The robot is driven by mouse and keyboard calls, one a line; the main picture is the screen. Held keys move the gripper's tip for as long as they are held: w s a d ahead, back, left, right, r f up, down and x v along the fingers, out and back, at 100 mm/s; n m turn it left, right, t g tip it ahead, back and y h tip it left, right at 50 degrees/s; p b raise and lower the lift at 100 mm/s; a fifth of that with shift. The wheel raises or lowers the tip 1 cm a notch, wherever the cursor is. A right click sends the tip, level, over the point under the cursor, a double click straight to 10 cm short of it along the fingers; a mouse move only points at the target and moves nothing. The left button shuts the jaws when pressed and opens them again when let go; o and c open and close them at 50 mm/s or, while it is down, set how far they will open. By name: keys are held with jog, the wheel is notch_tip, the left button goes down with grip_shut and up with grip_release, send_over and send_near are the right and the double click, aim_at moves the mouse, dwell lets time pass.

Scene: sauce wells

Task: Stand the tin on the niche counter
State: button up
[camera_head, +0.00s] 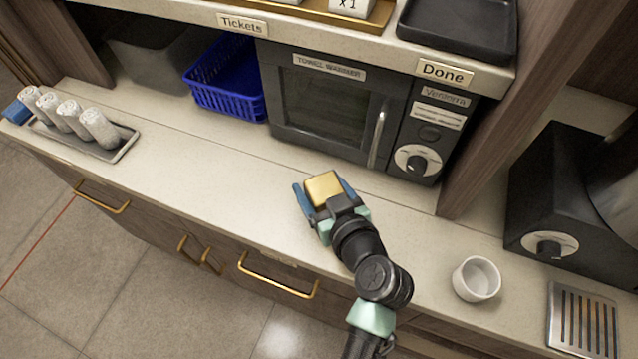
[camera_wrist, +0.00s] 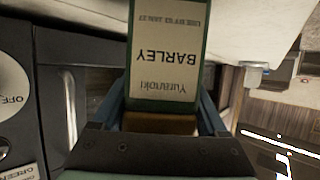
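The tin (camera_head: 323,187) shows its gold lid in the head view, between the blue fingers of my gripper (camera_head: 325,193). In the wrist view the tin (camera_wrist: 167,60) has a cream label reading "BARLEY" and green edges, with its lid close to my palm. My gripper (camera_wrist: 165,118) is shut on it, one finger along each side. The tin is over the pale counter (camera_head: 235,170), in front of the towel warmer. Its lower end is out of the wrist view and hidden in the head view, so I cannot tell whether it touches the counter.
The towel warmer (camera_head: 335,105) stands behind my gripper, with a blue basket (camera_head: 228,85) to its left. A tray (camera_head: 125,145) of rolled towels lies at far left. A white cup (camera_head: 476,279), a drip grate (camera_head: 583,320) and a black machine (camera_head: 560,190) are at right. The counter's left-middle is clear.

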jog(key=o, duration=0.3)
jog(key=shift+r, duration=0.2)
jog(key=b+v, duration=0.2)
jog(key=v, duration=1)
jog(key=w+d+r+m+t+h, duration=0.1)
jog(key=w+r+t+h, duration=0.3)
jog(key=r, duration=0.8)
jog(key=w+d+r+t, duration=0.15)
jog(key=w+r, duration=0.45)
jog(key=r, duration=0.6)
jog(key=s+a+r+m+t, duration=0.1)
jog(key=s+r+t, duration=0.2)
jog(key=r, duration=0.5)
jog(key=s+a+r+m+t+h, duration=0.1)
jog(key=s+a+r+m+t, duration=0.1)
jog(key=r, duration=0.7)
jog(key=s+a+r+m+t+h, duration=0.1)
jog(key=s+a+r+t, duration=0.1)
jog(key=r, duration=0.7)
jog(key=s+t, duration=0.1)
jog(key=t, duration=0.1)
jog(key=shift+s+r+t, duration=0.2)
jog(key=shift+s+t, duration=0.15)
